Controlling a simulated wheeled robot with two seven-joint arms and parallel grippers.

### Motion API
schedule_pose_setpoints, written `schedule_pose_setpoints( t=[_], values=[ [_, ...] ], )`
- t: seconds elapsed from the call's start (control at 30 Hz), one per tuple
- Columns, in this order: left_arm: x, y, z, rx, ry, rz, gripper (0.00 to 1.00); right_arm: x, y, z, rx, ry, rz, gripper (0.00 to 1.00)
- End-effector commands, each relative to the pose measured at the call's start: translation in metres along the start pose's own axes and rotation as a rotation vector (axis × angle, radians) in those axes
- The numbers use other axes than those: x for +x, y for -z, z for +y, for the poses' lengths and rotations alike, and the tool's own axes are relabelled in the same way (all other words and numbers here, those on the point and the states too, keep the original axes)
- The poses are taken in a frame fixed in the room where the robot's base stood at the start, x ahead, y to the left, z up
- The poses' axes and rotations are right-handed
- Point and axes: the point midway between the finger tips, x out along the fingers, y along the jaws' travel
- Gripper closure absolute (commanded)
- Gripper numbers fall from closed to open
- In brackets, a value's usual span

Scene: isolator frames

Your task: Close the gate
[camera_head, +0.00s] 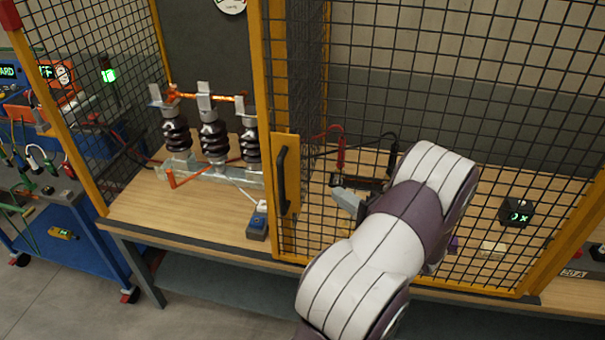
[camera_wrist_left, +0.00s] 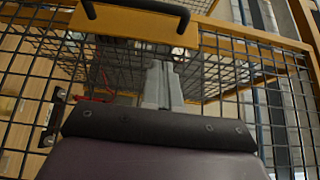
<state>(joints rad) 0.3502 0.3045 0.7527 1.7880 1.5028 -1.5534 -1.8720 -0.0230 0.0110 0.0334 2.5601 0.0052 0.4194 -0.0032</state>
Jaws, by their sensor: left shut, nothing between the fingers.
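The gate (camera_head: 284,225) is a yellow-framed mesh panel with a black handle (camera_head: 281,180) on its left upright. It stands open: the cage front to its left has no mesh across it. In the left wrist view the handle (camera_wrist_left: 183,22) and yellow frame (camera_wrist_left: 240,47) cross the top. My left gripper (camera_head: 343,198) is shut and empty, in front of the mesh and right of the handle, apart from it in the head view. In the left wrist view its grey fingers (camera_wrist_left: 161,84) point toward the handle plate; contact there cannot be told. My right gripper is out of view.
Dark ribbed insulators (camera_head: 212,140) stand on the wooden bench (camera_head: 135,215) inside the opening. A small blue-grey box (camera_head: 257,228) lies near the bench's front edge, left of the gate. A blue cart (camera_head: 60,250) stands at left. A black display box (camera_head: 517,212) sits behind the mesh.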

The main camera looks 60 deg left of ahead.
Motion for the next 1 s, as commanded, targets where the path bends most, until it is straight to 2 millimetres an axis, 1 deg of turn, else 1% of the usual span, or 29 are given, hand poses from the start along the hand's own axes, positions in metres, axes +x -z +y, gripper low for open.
schedule_pose_setpoints(
  t=[0.03,0.2,0.37,0.4,0.5,0.67,1.0],
  values=[
    [0.010,-0.001,-0.003,0.001,0.000,-0.005,1.00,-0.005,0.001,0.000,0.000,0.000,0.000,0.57],
    [0.048,-0.001,-0.003,-0.002,-0.001,-0.004,1.00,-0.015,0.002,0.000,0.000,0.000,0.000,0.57],
    [0.081,-0.001,-0.003,-0.002,-0.002,-0.001,1.00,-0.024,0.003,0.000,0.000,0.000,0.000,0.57],
    [0.086,-0.006,-0.004,-0.002,-0.002,-0.001,1.00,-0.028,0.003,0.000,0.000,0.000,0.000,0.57],
    [0.096,-0.017,-0.003,-0.002,-0.002,0.001,1.00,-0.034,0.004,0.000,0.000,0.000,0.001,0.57],
    [0.105,-0.026,-0.001,-0.003,-0.002,0.004,1.00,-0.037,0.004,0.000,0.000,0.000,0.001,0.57],
    [0.107,-0.027,0.000,-0.005,-0.002,0.005,1.00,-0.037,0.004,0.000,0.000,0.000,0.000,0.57]
  ],
)
